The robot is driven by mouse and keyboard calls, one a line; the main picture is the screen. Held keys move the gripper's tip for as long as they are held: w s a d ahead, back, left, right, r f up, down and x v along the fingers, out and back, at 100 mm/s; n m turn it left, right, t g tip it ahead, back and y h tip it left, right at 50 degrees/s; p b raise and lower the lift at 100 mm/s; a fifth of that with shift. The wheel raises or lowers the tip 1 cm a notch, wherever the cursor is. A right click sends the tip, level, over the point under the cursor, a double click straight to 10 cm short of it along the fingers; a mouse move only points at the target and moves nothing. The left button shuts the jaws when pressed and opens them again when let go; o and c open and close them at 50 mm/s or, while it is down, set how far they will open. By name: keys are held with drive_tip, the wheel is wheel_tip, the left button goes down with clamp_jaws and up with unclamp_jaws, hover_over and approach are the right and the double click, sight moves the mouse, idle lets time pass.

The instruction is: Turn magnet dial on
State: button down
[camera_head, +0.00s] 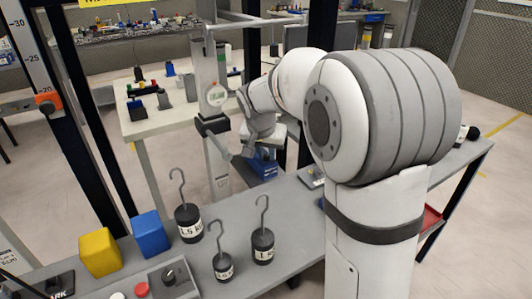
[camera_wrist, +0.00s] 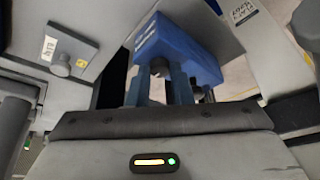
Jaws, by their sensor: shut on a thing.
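The blue magnet block (camera_head: 263,167) is beyond the far edge of the grey bench, just below my gripper (camera_head: 260,150) in the head view. In the wrist view the same blue block (camera_wrist: 178,48) fills the upper middle, tilted, with faint white lettering. A small dark round dial (camera_wrist: 159,67) shows on its near face. My gripper (camera_wrist: 160,84) has its two fingers on either side of the dial and is shut on it. The fingers partly hide the dial, and its on or off mark cannot be read.
Several hooked black weights, including one (camera_head: 188,222), stand on the bench (camera_head: 290,210). A yellow block (camera_head: 100,252), a blue cube (camera_head: 151,234) and a knob box (camera_head: 170,278) are at its left.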

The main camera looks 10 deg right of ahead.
idle(0.4)
drive_tip(key=c, duration=1.3)
unclamp_jaws()
drive_tip(key=p+v, duration=0.1)
drive_tip(key=v, duration=0.6)
drive_tip(key=shift+s+a+r, duration=0.15)
drive_tip(key=shift+r, duration=0.2)
drive_tip(key=s+d+r+n+y+p, duration=0.1)
drive_tip(key=s+r+n+p, duration=0.1)
drive_tip(key=s+p, duration=0.5)
drive_tip(key=s+d+r+n+g+y+p, duration=0.1)
drive_tip(key=s+r+n+p, duration=0.2)
drive_tip(key=s, duration=1.5)
drive_tip(key=r+p, duration=0.1)
drive_tip(key=p, duration=0.3)
drive_tip(key=shift+s, duration=0.25)
